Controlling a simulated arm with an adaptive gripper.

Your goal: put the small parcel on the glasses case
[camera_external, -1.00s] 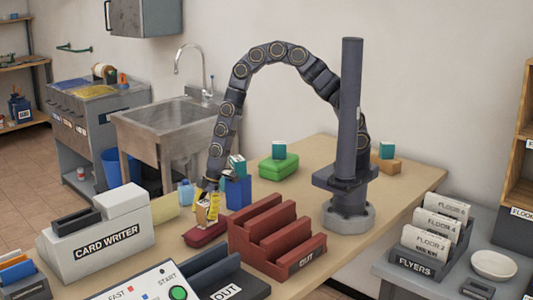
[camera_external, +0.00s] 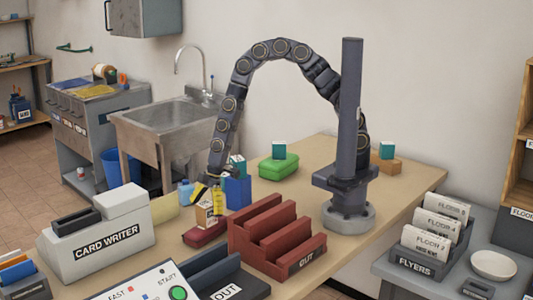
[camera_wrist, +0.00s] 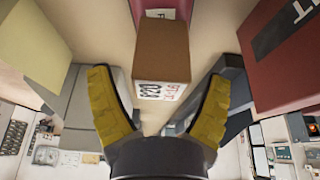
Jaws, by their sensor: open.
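The small parcel (camera_external: 205,216) is a brown box with a printed white label. In the external view it stands upright on the dark red glasses case (camera_external: 203,236). My gripper (camera_external: 208,193) is just above the parcel, its yellow fingers spread. In the wrist view the parcel (camera_wrist: 161,55) lies ahead, between and beyond the open fingertips (camera_wrist: 160,100), with a gap on both sides. A strip of dark red with a white label shows past it, probably the case. The contact between parcel and case is partly hidden.
A red stepped OUT rack (camera_external: 277,240) stands close on the right. A blue container (camera_external: 238,192) is just behind. The card writer (camera_external: 97,235) is at the left. A green case (camera_external: 278,167) with a teal box lies further back. The table is free between it and my base.

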